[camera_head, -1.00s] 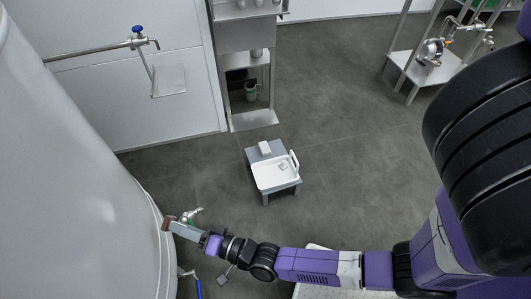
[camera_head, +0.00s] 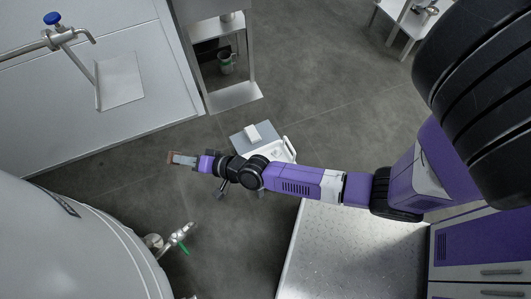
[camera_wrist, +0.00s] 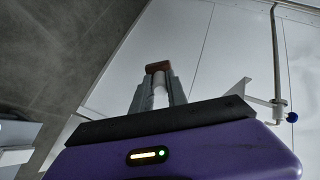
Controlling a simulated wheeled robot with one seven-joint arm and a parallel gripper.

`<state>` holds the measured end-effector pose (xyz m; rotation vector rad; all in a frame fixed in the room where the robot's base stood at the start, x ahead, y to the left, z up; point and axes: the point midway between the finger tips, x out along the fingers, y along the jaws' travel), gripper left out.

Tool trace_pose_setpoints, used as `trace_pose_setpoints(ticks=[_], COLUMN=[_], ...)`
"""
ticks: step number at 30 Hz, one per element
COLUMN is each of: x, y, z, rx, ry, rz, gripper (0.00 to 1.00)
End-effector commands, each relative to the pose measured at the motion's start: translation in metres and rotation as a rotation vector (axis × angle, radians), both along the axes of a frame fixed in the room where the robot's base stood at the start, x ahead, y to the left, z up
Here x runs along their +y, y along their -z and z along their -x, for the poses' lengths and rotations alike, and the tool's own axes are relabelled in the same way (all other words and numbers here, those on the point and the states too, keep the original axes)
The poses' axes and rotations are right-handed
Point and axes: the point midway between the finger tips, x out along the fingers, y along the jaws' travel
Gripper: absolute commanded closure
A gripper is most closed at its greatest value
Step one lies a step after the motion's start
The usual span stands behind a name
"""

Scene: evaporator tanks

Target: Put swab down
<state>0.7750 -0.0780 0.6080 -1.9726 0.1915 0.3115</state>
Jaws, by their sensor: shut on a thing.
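My gripper (camera_head: 183,160) is at the middle left of the head view, held out over the grey floor. In the wrist view the gripper (camera_wrist: 157,90) is shut on a small swab (camera_wrist: 158,68), which has a brown end beyond the fingertips and a pale part between the fingers. The swab also shows as a brown tip (camera_head: 171,158) in the head view. A white tray (camera_head: 286,146) on a small low stand (camera_head: 246,135) lies behind my arm, partly hidden by it. A small white block (camera_head: 252,134) sits on the stand.
A large white tank (camera_head: 75,245) fills the lower left, with a metal tap (camera_head: 178,236) on its side. A blue-knobbed pipe (camera_head: 55,35) and wall panel are at upper left. A steel shelf (camera_head: 236,96) stands behind. The floor between is clear.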

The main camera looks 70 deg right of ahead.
Motion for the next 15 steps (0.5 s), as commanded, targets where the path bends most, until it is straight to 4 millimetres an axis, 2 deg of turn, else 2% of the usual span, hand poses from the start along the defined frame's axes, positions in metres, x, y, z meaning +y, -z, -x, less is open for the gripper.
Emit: trace_pose_setpoints(ticks=[15], x=[-0.036], y=[0.033], z=[0.0], rx=[0.133], ry=[-0.027], rz=[0.003], gripper=[1.0])
